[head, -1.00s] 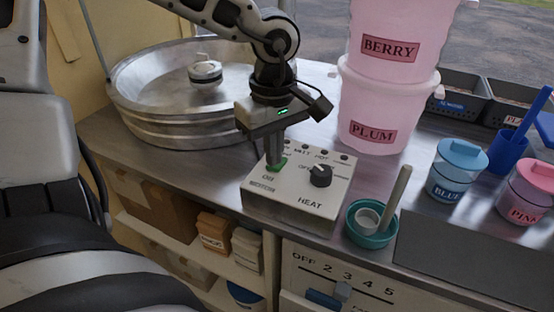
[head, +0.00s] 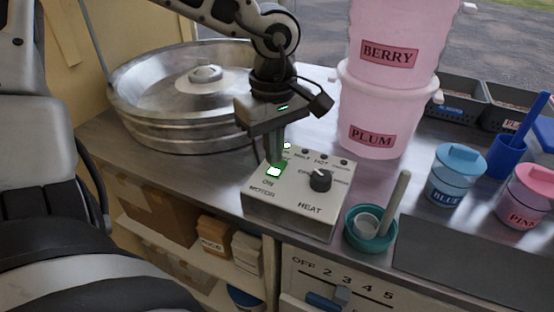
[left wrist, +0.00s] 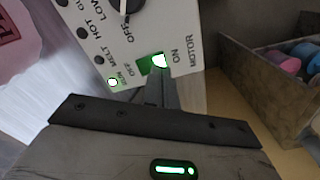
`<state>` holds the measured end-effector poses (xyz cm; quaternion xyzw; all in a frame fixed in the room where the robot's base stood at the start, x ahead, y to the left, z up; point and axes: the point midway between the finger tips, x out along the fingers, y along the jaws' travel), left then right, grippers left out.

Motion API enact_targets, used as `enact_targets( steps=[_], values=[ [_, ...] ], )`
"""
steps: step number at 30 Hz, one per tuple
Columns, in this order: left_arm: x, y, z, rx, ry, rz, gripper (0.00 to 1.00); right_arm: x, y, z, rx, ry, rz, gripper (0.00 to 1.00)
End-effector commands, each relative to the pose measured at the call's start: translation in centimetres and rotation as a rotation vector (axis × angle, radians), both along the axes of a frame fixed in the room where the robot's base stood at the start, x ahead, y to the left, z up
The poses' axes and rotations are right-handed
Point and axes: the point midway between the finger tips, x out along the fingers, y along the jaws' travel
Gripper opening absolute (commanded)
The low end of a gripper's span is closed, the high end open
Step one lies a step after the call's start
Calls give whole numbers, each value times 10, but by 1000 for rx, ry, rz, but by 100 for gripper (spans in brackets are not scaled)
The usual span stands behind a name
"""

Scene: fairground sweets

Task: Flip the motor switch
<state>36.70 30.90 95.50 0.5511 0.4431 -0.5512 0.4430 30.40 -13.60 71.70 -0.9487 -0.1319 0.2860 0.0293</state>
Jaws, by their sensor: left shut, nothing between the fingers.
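The control box (head: 300,205) is a pale box on the steel counter, with a black heat knob (head: 320,180) and a row of small lamps. Its green motor switch (head: 274,171) is lit, brightest at the ON end; it also shows in the left wrist view (left wrist: 157,61). A small lamp (left wrist: 112,82) on the box glows green-white. My left gripper (head: 276,160) is shut and empty, pointing down with its fingertips at the switch. Whether they touch it I cannot tell. My right gripper is not in view.
A round metal pan (head: 185,120) with a centre head (head: 205,74) stands behind left. Pink BERRY and PLUM tubs (head: 372,115) are stacked behind the box. A teal bowl (head: 372,240) with a scoop stands close right of it. Lidded jars (head: 456,178) are farther right.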

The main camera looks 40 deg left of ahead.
Motion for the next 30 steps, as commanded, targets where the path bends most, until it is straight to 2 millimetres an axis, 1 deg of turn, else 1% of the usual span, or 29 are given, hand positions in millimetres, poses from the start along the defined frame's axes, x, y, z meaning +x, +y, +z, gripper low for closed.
enact_targets(
  steps=[1, 16, 30],
  values=[
    [0, 0, 7, -1, -2, 0, 0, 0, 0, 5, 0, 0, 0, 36],
    [0, 0, 46, 0, -1, 0, 0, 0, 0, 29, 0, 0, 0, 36],
    [0, 0, 47, 0, 0, 0, 0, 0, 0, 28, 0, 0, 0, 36]
  ],
)
